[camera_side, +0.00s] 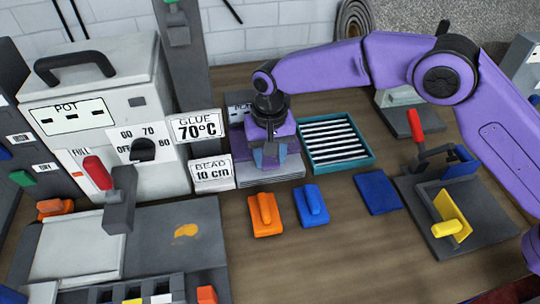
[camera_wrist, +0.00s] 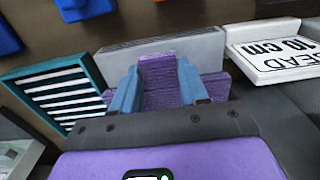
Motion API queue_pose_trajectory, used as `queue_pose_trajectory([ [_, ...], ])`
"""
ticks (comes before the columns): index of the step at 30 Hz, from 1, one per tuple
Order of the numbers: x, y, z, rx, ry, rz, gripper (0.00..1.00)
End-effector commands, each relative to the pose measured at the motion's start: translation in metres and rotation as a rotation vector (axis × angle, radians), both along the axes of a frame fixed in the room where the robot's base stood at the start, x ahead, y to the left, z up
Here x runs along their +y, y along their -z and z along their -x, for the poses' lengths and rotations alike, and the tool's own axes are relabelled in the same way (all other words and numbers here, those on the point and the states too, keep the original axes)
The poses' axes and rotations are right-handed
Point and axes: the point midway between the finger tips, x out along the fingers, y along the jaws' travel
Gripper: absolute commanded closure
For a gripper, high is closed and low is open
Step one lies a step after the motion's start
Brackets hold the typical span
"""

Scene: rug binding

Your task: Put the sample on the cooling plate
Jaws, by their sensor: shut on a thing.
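My gripper (camera_side: 270,162) points down over a grey metal slab (camera_side: 268,177), right of the white signs. In the wrist view its two blue fingers are closed on a purple ribbed piece (camera_wrist: 160,88), which looks like the sample. More purple ribbed material shows on both sides of the fingers, near the slab (camera_wrist: 165,48). I cannot tell whether the held piece touches the slab. A teal-framed tray with pale slats (camera_side: 372,145) lies empty just to the right; it also shows at left in the wrist view (camera_wrist: 84,64). I cannot tell which of the two is the cooling plate.
The glue pot machine (camera_side: 110,110) stands at left, with a 70°C sign (camera_side: 195,126) and a 10 cm sign (camera_side: 212,173). Orange (camera_side: 264,214) and blue (camera_side: 311,205) handled blocks lie in front. A clamp fixture (camera_side: 450,215) stands at right.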

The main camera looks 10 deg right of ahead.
Motion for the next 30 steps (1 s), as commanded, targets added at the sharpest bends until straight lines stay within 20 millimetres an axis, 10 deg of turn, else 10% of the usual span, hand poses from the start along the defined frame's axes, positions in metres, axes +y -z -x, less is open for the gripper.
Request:
queue_pose_trajectory([
  [14, -0.001, 0.01, 0.001, 0.002, 0.0, 0.002, 0.92],
  [15, -0.001, 0.01, 0.001, 0.002, 0.0, 0.002, 0.5],
  [17, -0.001, 0.01, 0.001, 0.002, 0.0, 0.002, 0.31],
  [30, 0.0, 0.0, 0.0, 0.0, 0.0, 0.0, 0.31],
])
